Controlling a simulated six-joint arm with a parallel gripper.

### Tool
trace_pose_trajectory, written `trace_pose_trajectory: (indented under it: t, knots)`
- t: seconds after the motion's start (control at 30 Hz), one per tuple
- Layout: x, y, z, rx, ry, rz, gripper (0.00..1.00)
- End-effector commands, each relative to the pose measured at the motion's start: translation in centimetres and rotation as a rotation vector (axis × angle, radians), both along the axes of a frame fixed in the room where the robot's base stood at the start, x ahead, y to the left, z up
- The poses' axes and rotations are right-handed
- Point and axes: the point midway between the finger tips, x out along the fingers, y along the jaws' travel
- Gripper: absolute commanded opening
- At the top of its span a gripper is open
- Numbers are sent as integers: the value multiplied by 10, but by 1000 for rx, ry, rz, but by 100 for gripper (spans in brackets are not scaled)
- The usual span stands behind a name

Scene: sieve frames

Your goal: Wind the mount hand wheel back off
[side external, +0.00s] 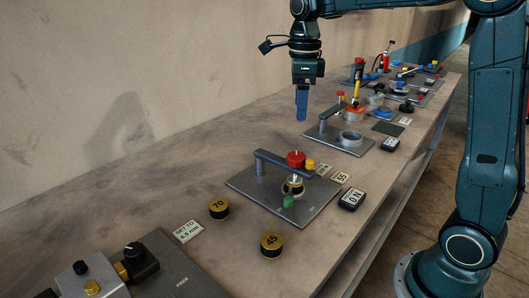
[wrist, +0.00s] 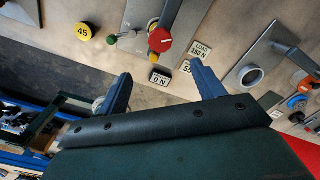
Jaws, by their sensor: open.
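A red hand wheel (side external: 295,158) sits at the end of a grey bracket arm on a metal plate (side external: 250,186). It also shows in the wrist view (wrist: 160,40). A yellow knob (side external: 310,164) is beside it, and a green knob (side external: 288,201) is low at the front of the fixture. No label shows which part is the mount hand wheel. My gripper (side external: 302,108) points down, well above the bench and behind the red wheel in the side view. In the wrist view its blue fingers (wrist: 161,72) are spread apart with nothing between them.
A black display (side external: 352,199) reading "0 N" and small label cards stand right of the plate. Round weights marked 70 (side external: 219,208) and 45 (side external: 271,244) lie at the front. A second plate with a ring (side external: 351,139) and more tools stand farther back.

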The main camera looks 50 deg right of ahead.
Motion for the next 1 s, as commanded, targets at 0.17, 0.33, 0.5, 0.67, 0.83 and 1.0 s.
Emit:
trace_pose_trajectory:
  t: [0.17,0.33,0.5,0.67,0.83,1.0]
  knots:
    - [2,-1,-1,1,6,-26,68]
    - [2,-1,-3,1,5,-24,68]
    - [2,-1,-12,1,7,-23,68]
    - [1,-1,-29,1,7,-22,68]
    - [1,-1,-54,1,8,-22,68]
    - [1,-1,-80,1,7,-22,68]
